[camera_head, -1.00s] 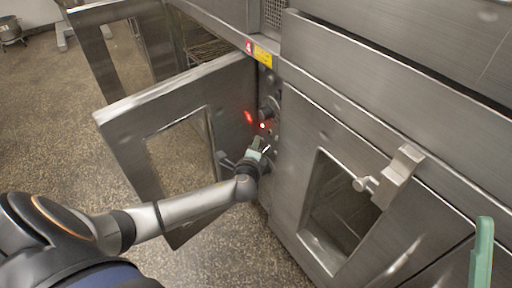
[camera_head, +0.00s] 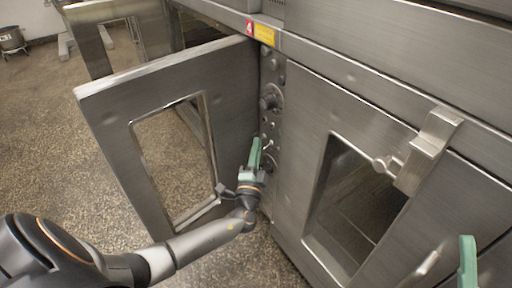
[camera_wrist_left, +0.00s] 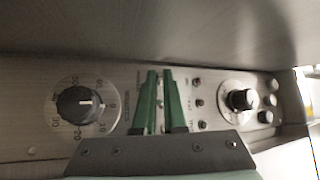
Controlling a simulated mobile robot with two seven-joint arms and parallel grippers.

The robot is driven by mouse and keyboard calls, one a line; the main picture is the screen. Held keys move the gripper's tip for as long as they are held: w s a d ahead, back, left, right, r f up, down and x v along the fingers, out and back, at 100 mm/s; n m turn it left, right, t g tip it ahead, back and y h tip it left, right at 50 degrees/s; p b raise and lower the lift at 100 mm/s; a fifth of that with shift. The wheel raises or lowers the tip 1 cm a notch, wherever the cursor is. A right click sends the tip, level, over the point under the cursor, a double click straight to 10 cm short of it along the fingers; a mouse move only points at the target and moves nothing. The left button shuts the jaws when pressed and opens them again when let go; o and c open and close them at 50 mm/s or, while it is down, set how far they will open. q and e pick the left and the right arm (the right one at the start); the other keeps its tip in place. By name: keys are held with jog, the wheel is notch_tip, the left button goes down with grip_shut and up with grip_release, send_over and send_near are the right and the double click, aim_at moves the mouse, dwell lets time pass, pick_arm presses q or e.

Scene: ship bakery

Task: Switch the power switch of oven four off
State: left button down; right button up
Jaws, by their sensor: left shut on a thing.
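Oven four's control panel (camera_head: 268,105) is the narrow upright strip between an open door and a closed door, below a red label with a 4 (camera_head: 249,27). My left gripper (camera_head: 255,153) is at the lower part of this panel. In the left wrist view its green fingers (camera_wrist_left: 163,98) are shut on a small pale switch (camera_wrist_left: 160,108), mostly hidden between them. A dial (camera_wrist_left: 80,105) lies left of the fingers and small indicators (camera_wrist_left: 198,82) lie right of them. No red glow shows on the panel. One green finger of my right gripper (camera_head: 468,262) shows at the lower right.
The open oven door (camera_head: 110,100) with a window stands left of my left gripper. The closed door (camera_head: 305,110) with a protruding handle (camera_head: 430,150) is on the right. A black knob (camera_wrist_left: 242,100) and several buttons (camera_wrist_left: 268,101) are farther along the panel.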

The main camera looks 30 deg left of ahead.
pick_arm(q)
jog(key=shift+w+f+n+y, duration=0.2)
jog(key=shift+n+y, duration=0.1)
jog(key=shift+n, duration=0.3)
jog(key=shift+t, duration=0.3)
jog(key=c, duration=1)
grip_release()
jog(key=shift+s, duration=0.1)
jog(key=p+v, duration=0.1)
jog(key=v, duration=1.1)
jog(key=shift+s+d+f, duration=0.1)
jog(key=shift+s+d, duration=0.05)
jog(key=shift+s, duration=0.05)
